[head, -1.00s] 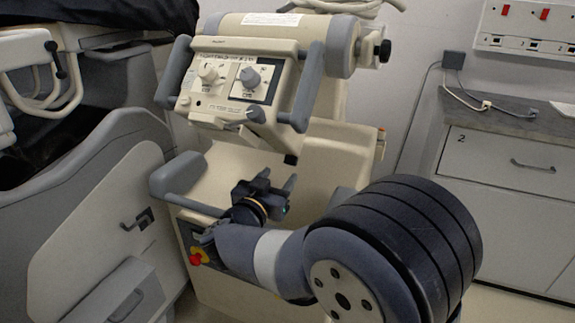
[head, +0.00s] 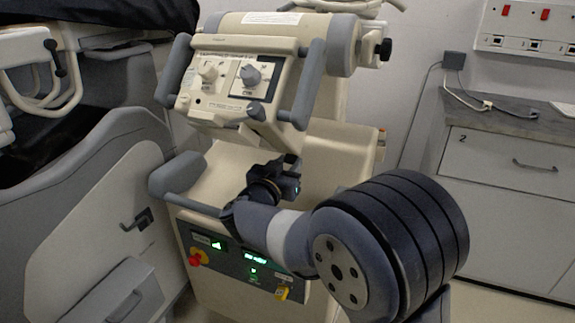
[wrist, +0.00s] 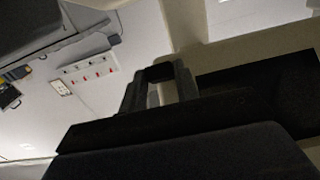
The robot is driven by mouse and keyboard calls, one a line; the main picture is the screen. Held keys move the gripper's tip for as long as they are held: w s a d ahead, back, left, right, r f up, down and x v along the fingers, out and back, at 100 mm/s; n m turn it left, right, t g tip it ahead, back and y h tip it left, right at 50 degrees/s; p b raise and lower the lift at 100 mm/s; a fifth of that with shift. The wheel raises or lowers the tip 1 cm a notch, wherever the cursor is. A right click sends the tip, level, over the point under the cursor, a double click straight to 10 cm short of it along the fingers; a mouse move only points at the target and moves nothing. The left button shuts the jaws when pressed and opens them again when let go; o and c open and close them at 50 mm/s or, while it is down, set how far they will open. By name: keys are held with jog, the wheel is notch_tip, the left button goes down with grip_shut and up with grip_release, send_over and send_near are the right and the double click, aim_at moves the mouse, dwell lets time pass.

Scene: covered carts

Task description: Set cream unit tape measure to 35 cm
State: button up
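The cream unit (head: 350,150) stands in the middle of the head view, with a tilted control head (head: 228,100) bearing two knobs. I cannot make out a tape measure or its scale; a reading is not visible. My gripper (head: 284,163) is just below the control head's lower right corner, in front of the cream body. In the wrist view my gripper (wrist: 158,76) shows as two dark prongs with a dark piece across their ends. I cannot tell whether that piece is part of the unit, or whether the fingers touch anything.
Grey handles (head: 305,85) flank the control head, and a grey rail (head: 178,175) juts out at left. Low on the unit is a panel with green lights (head: 255,259) and a red button (head: 194,260). A covered cart (head: 75,200) stands left, drawers (head: 510,165) right.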

grip_shut()
jog(key=shift+f, duration=0.1)
jog(key=s+a+f+b, duration=0.2)
jog(key=s+f, duration=0.4)
jog(key=f, duration=0.1)
jog(key=shift+s+a, duration=0.15)
jog(key=shift+s, duration=0.15)
jog(key=o, duration=0.5)
grip_release()
jog(key=p+v, duration=0.2)
jog(key=v, duration=0.8)
jog(key=shift+s, duration=0.35)
